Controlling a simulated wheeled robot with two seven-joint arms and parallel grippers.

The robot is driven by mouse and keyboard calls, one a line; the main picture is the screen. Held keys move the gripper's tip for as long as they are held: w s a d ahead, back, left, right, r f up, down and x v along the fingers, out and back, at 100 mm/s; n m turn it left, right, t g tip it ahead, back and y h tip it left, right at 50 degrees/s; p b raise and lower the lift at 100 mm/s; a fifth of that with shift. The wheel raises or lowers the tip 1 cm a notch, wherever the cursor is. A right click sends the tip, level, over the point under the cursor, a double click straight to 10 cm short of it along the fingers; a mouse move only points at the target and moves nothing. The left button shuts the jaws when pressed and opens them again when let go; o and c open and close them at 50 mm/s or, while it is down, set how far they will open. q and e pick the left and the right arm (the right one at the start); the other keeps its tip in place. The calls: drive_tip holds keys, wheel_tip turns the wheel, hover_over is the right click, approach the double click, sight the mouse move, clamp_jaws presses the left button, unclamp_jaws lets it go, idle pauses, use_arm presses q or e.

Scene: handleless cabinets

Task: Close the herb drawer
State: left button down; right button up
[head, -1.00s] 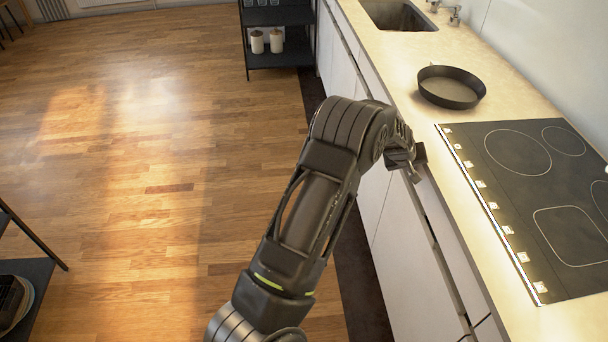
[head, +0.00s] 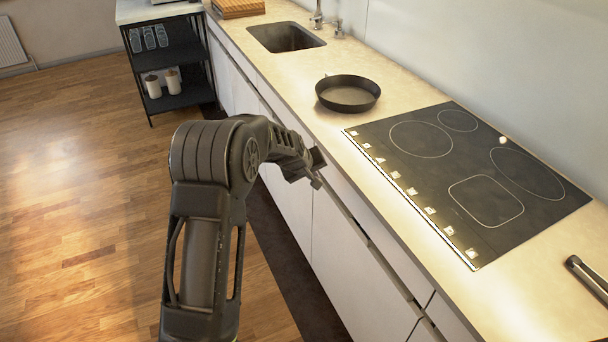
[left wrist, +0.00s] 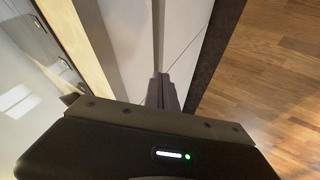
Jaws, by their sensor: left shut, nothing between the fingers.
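The white handleless drawer fronts (head: 385,230) run under the counter edge below the cooktop. A dark gap line separates them from the lower doors (head: 335,270). No label shows, so I cannot tell which front is the herb drawer, and none visibly stands far out. My left gripper (head: 317,168) is shut and empty, close to the fronts just below the counter edge. In the left wrist view its closed fingers (left wrist: 162,90) point along the cabinet face beside the gap between the upper front (left wrist: 127,40) and the lower one. Contact cannot be told. My right gripper is out of view.
The beige counter (head: 300,85) holds a black pan (head: 348,94), a cooktop (head: 470,180) and a sink (head: 286,37). A dark handled object (head: 588,275) lies at the right. A black shelf cart (head: 170,75) stands at the far end. The wooden floor (head: 80,220) is clear.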

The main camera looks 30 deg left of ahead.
use_arm(q)
drive_tip(key=v, duration=0.5)
drive_tip(key=shift+a, duration=0.1)
idle(0.3)
drive_tip(key=s+d+f+m+g+h, duration=0.1)
drive_tip(key=s+d+f+m, duration=0.2)
drive_tip(key=s+d+f, duration=0.6)
drive_tip(key=s+d+f+m+g+h, duration=0.1)
drive_tip(key=s+d+f+m, duration=0.2)
drive_tip(key=s+d+f, duration=0.55)
drive_tip(key=s+d+f+g+h, duration=0.1)
drive_tip(key=s+d+f, duration=0.2)
drive_tip(key=s, duration=0.3)
drive_tip(key=s+d+f+m+g+h, duration=0.1)
drive_tip(key=s+d+f+g, duration=0.1)
drive_tip(key=s+d, duration=0.3)
drive_tip(key=s+d+f+m+g, duration=0.1)
drive_tip(key=s+d+f, duration=0.4)
drive_tip(key=s, duration=0.3)
drive_tip(key=shift+s+g+h, duration=0.3)
drive_tip(key=shift+g+h, duration=0.1)
